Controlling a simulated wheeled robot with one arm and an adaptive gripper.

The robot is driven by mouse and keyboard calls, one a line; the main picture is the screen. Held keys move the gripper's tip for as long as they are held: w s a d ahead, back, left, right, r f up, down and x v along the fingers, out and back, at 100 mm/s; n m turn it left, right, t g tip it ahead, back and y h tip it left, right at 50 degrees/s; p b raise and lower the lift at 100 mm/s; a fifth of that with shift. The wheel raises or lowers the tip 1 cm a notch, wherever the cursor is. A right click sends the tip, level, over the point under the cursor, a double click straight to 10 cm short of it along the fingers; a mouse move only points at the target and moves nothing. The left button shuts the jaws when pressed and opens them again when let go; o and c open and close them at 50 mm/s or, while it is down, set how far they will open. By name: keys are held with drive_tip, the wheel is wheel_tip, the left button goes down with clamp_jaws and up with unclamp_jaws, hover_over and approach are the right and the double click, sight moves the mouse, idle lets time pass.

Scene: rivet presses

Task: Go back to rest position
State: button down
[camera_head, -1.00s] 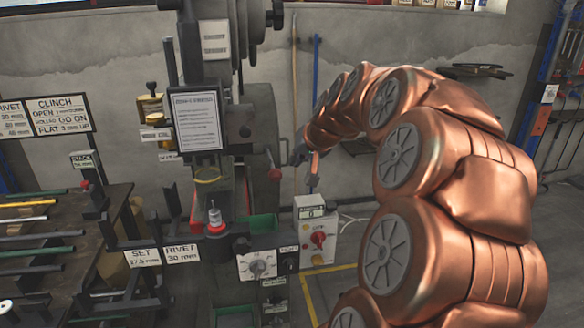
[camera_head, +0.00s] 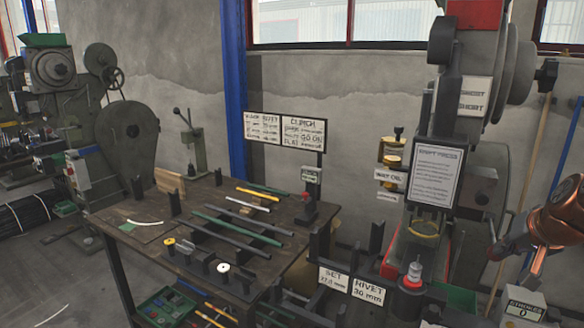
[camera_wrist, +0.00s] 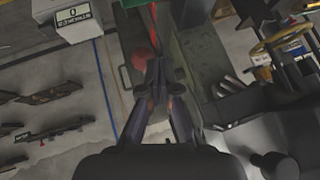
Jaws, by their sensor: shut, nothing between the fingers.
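My copper arm (camera_head: 558,215) enters the head view at the right edge, with most of it out of frame. My gripper (camera_wrist: 157,66) points away from the wrist camera, its dark fingers close together at the tips and nothing between them. In the head view the dark gripper end is only partly visible, close to the right side of the rivet press (camera_head: 437,177). In the wrist view a red ball knob (camera_wrist: 141,58) shows just left of the fingertips; I cannot tell whether they touch.
A workbench (camera_head: 150,225) with several rods stands left of the press. A counter box (camera_head: 524,305) is at the lower right, and also in the wrist view (camera_wrist: 70,22). Another machine (camera_head: 127,135) stands at far left. Open floor (camera_head: 50,270) lies at left.

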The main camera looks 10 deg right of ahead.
drive_tip(key=s+a+f+n+g+y+p, duration=0.1)
drive_tip(key=s+a+f+n+g+p, duration=0.15)
drive_tip(key=a, duration=0.85)
drive_tip(key=s+a+f+n+g+y+p, duration=0.1)
drive_tip(key=s+a+n+g+y, duration=0.15)
drive_tip(key=a, duration=0.75)
drive_tip(key=s+a+f+n+g+h+p, duration=0.1)
drive_tip(key=s+a, duration=0.3)
drive_tip(key=s, duration=0.5)
drive_tip(key=s+a+f+n+g+h+p, duration=0.1)
drive_tip(key=s+a, duration=0.4)
drive_tip(key=s, duration=0.5)
drive_tip(key=f+g+p, duration=0.1)
drive_tip(key=g+p, duration=0.1)
drive_tip(key=shift+f+n+g, duration=0.25)
drive_tip(key=shift+n+g, duration=0.05)
drive_tip(key=shift+n, duration=0.1)
drive_tip(key=shift+a, duration=0.1)
